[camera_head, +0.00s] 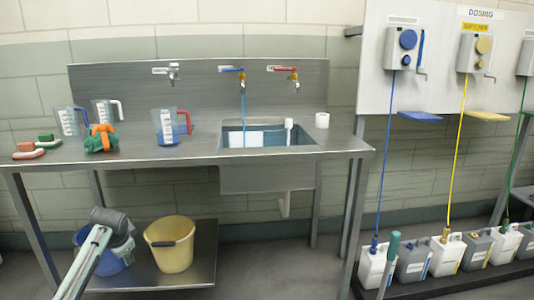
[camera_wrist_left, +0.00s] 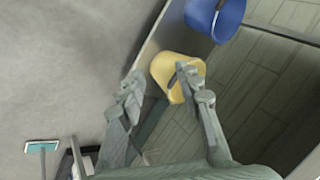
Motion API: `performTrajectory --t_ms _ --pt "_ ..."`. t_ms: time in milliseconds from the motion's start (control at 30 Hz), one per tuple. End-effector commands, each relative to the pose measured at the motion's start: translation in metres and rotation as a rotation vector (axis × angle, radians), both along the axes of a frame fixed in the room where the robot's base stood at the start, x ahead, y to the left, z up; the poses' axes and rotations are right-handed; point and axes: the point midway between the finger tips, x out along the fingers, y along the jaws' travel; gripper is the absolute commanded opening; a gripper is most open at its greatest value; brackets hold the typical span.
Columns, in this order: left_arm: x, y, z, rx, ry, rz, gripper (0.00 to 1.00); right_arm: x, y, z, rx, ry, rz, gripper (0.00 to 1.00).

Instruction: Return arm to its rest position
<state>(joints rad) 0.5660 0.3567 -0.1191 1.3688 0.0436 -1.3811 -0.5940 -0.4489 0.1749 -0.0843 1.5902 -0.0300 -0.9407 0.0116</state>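My left arm comes in at the lower left of the head view, in front of the sink bench's lower shelf. Its fingertips cannot be made out there. In the left wrist view my left gripper (camera_wrist_left: 160,88) has its two fingers spread apart with nothing held between them. A yellow bucket (camera_wrist_left: 172,66) shows beyond the fingers, partly covered by the right one. No contact with it can be seen. My right arm and gripper are in neither view.
The steel bench (camera_head: 240,156) carries measuring jugs (camera_head: 167,128), brushes (camera_head: 28,152) and a green-orange item (camera_head: 101,140). Below are a blue bucket (camera_head: 108,262) and the yellow bucket (camera_head: 170,246). Several canisters (camera_head: 446,256) stand at right, near a green-topped pole (camera_head: 393,246). A squeegee (camera_wrist_left: 42,147) lies lower left.

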Motion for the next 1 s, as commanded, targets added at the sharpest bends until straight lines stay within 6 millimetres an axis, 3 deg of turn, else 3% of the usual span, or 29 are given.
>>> performTrajectory --t_ms 33,100,333,367,400,567,667,867,1000 --pt "-0.012 0.005 -0.024 -0.023 0.039 0.024 0.34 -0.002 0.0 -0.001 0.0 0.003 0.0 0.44" --pt "0.012 0.007 -0.003 -0.067 -0.113 0.102 0.34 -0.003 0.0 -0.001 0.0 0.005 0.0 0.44" --pt "0.069 0.004 0.053 -0.31 -0.565 0.308 0.34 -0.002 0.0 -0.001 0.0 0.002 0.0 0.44" --pt "0.063 0.0 0.039 -0.322 -0.558 0.315 0.34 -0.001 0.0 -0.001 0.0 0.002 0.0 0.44" --pt "0.052 -0.005 0.017 -0.319 -0.522 0.313 0.34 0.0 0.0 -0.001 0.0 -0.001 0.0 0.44" --pt "0.011 -0.022 -0.051 -0.324 -0.425 0.313 0.34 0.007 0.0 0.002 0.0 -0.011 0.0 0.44" --pt "-0.025 -0.035 -0.099 -0.329 -0.353 0.316 0.34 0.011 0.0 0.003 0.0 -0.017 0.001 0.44" --pt "-0.127 -0.065 -0.202 -0.343 -0.179 0.33 0.34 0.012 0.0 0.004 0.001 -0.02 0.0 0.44" --pt "-0.213 -0.086 -0.263 -0.355 -0.052 0.345 0.34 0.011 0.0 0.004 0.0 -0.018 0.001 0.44"
